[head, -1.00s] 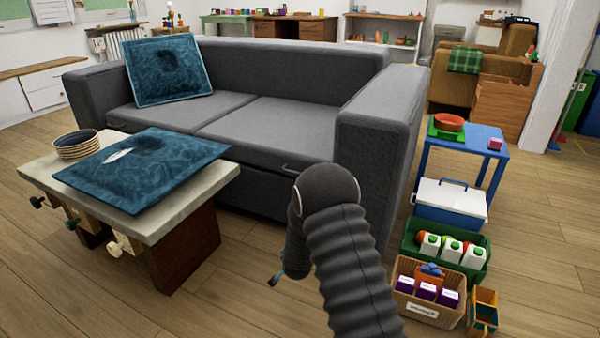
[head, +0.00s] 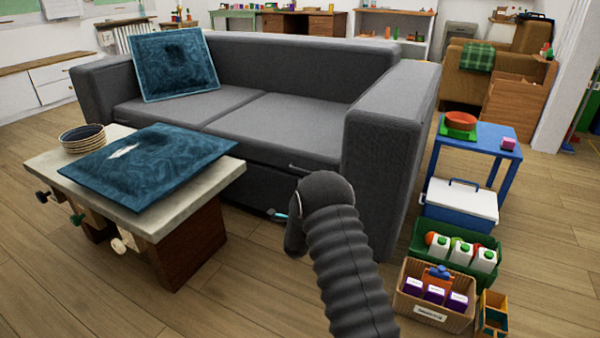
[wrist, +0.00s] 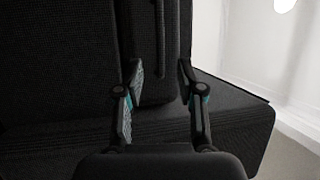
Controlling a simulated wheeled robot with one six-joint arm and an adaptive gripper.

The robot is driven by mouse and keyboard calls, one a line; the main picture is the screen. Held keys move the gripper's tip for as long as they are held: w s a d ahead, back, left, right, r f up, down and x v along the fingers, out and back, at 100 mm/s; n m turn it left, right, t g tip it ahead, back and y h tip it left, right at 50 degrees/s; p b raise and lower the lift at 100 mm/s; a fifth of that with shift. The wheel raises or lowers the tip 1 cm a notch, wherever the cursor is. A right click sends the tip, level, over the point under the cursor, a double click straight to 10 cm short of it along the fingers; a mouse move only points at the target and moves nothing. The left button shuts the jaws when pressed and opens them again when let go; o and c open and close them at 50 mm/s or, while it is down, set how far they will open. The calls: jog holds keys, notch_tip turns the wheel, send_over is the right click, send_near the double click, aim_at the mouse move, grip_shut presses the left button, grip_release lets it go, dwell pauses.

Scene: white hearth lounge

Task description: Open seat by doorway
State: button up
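The grey sofa has two seat cushions. The right seat (head: 292,127), nearer the pillar side of the room, lies flat and closed in the head view. A small handle (head: 308,169) shows on its front edge. My gripper (head: 279,215) is low in front of the sofa, left of my arm's bend, mostly hidden by my arm. In the wrist view my gripper (wrist: 161,67) has its two fingers apart, facing dark sofa fabric. A thin dark vertical strip lies between the fingertips there; I cannot tell if it is the handle or touched.
A low table (head: 213,191) with a blue cushion (head: 185,172) and stacked bowls (head: 83,139) stands left. A blue cushion (head: 175,62) leans on the left seat. Right of the sofa are a blue table (head: 492,147), cooler (head: 460,205) and crates.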

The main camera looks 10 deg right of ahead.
aim_at(303, 170)
jog(key=x, duration=1)
jog(key=shift+w+b, duration=0.1)
jog(key=shift+b, duration=0.2)
jog(key=shift+r, duration=0.1)
grip_shut()
